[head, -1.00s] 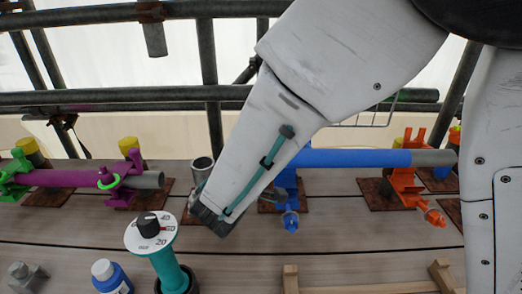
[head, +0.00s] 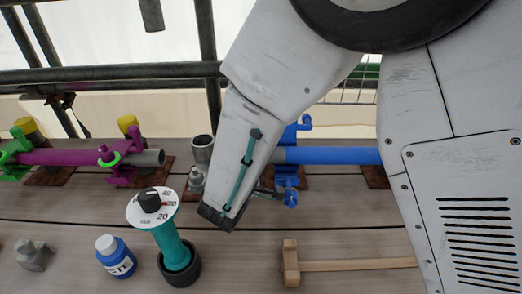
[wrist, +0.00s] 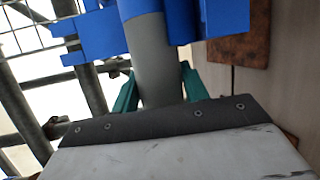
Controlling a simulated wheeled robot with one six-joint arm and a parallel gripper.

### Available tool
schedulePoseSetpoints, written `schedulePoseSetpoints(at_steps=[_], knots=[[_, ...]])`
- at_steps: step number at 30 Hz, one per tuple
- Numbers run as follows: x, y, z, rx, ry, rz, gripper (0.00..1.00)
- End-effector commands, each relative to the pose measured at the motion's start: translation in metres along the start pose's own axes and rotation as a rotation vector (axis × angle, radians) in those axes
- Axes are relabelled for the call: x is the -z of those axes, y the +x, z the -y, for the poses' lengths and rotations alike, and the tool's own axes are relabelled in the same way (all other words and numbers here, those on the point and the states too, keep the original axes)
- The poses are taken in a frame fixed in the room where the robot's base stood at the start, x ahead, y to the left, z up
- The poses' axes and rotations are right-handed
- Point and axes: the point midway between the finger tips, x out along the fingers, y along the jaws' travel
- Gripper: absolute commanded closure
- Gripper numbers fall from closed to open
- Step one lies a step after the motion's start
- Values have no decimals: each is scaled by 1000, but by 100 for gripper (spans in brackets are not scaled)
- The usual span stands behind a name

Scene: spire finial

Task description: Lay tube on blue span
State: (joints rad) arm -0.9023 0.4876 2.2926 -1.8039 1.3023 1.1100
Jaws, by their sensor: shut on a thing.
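The tube has a long blue part (head: 335,155) and a grey end. Blue stand parts (wrist: 218,18) rise on both sides of the tube just beyond the fingers. I cannot tell whether the tube rests fully in the stand.
A purple tube (head: 65,157) lies in purple stands at left. Scaffold pipes (head: 110,74) run behind.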

Motion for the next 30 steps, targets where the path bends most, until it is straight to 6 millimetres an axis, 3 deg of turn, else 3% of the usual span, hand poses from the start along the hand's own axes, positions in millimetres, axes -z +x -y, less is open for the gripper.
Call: schedulePoseSetpoints(at_steps=[14,15,17,18,23,24,27,30], knots=[[1,1,4,-3,-3,0,100],[1,1,4,-3,-3,0,53],[1,1,4,-3,-3,0,36],[1,1,4,-2,-2,0,30],[1,1,5,-1,-2,0,30],[0,1,6,2,1,0,27],[0,1,6,1,0,0,3],[1,1,6,1,0,0,3]])
